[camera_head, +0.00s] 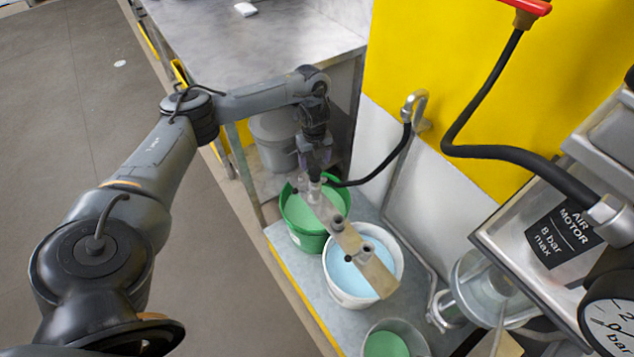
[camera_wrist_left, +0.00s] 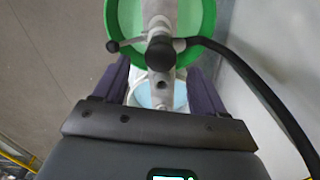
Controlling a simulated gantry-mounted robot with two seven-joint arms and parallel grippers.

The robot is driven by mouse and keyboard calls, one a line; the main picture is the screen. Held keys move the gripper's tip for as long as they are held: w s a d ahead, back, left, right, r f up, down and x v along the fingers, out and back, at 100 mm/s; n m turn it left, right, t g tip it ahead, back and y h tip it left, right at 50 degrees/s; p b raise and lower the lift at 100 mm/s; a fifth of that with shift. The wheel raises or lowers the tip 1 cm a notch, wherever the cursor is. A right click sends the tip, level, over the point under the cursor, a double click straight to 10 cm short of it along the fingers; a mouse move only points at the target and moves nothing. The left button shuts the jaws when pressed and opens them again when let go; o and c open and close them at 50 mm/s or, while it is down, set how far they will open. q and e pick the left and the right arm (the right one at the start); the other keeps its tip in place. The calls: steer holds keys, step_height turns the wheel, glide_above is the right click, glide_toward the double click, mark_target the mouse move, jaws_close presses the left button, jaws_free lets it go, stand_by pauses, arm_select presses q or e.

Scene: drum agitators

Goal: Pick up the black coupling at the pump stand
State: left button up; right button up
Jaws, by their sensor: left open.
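The black coupling (camera_wrist_left: 161,54) shows in the left wrist view as a dark round cap on a pale metal fitting, with a black hose (camera_wrist_left: 250,75) running off to the right. A small lever (camera_wrist_left: 127,44) sticks out to its left. My left gripper (camera_wrist_left: 160,68) is open, its dark fingers on either side of the picture, with the coupling centred between or just beyond the tips; I cannot tell the depth. In the head view my left gripper (camera_head: 314,160) points down over the near end of the hose and mostly hides the coupling. My right gripper is not in view.
A metal bar (camera_head: 346,238) with short stubs spans a green bucket (camera_head: 302,240) and a white bucket (camera_head: 340,296) of blue liquid. A yellow and white panel (camera_head: 470,110) stands to the right, with an air motor (camera_head: 560,235) and gauge. A steel table (camera_head: 270,45) is behind.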

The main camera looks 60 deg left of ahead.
mark_target(315, 170)
arm_select(q)
steer(key=shift+f+b, duration=0.7)
steer(key=shift+f, duration=0.65)
step_height(315, 170, down, 4)
steer(key=b, duration=0.3)
steer(key=shift+d+f, duration=0.1)
steer(key=shift+d, duration=0.05)
steer(key=shift+c, duration=0.4)
steer(key=c, duration=1.2)
